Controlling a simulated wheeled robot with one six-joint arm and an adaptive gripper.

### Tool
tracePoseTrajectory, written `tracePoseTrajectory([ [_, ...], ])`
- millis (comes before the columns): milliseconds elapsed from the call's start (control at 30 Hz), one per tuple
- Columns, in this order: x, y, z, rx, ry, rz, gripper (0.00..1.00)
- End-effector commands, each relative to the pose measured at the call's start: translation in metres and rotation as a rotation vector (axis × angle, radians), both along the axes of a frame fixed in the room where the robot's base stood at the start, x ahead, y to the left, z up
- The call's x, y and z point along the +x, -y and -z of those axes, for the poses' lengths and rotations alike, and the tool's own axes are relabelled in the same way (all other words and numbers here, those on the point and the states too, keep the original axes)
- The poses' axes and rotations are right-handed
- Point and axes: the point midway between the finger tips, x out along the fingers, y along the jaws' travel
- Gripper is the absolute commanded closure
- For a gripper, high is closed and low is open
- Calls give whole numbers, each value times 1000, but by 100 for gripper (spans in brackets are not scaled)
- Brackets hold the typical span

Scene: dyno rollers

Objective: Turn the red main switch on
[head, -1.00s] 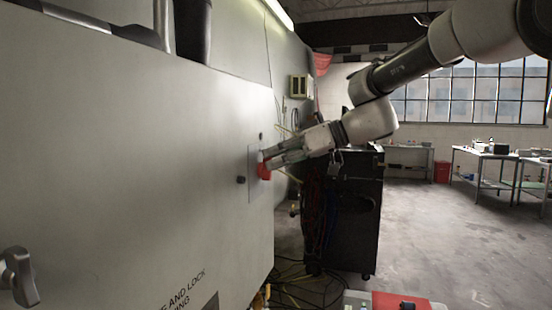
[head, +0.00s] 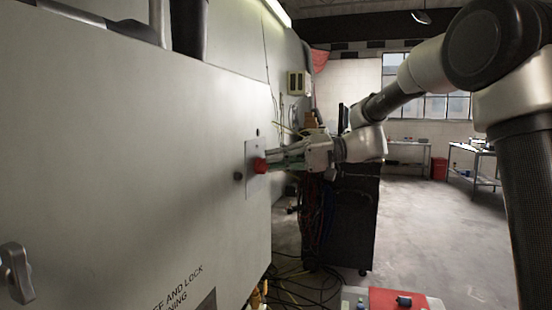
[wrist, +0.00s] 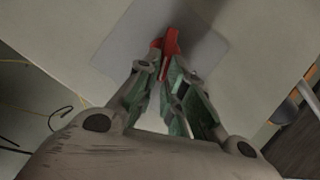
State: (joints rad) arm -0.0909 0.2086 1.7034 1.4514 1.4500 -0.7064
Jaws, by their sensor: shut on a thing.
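The red main switch (head: 260,166) sits on a grey plate (head: 252,186) on the side of the large pale cabinet (head: 120,150). My gripper (head: 267,161) reaches in from the right, with its fingertips at the switch. In the wrist view, the red switch handle (wrist: 171,44) shows at the tips of my gripper (wrist: 168,62), with the fingers closed together on it. The plate (wrist: 203,46) lies behind it. The fingers hide part of the handle, so I cannot tell its exact setting.
A dark cart (head: 342,220) stands behind my gripper. Cables (head: 300,282) lie on the floor below the cabinet. A grey handle (head: 16,272) sticks out of the cabinet at lower left. A red-topped box (head: 398,299) is at the bottom. Open floor lies to the right.

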Motion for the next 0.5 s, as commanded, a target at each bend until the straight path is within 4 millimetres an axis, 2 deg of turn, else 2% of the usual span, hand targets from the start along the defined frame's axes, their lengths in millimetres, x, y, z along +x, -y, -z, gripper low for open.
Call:
tracePoseTrajectory([
  [200,3,1,7,62,-171,2,100],
  [500,3,1,11,120,-330,3,100],
])
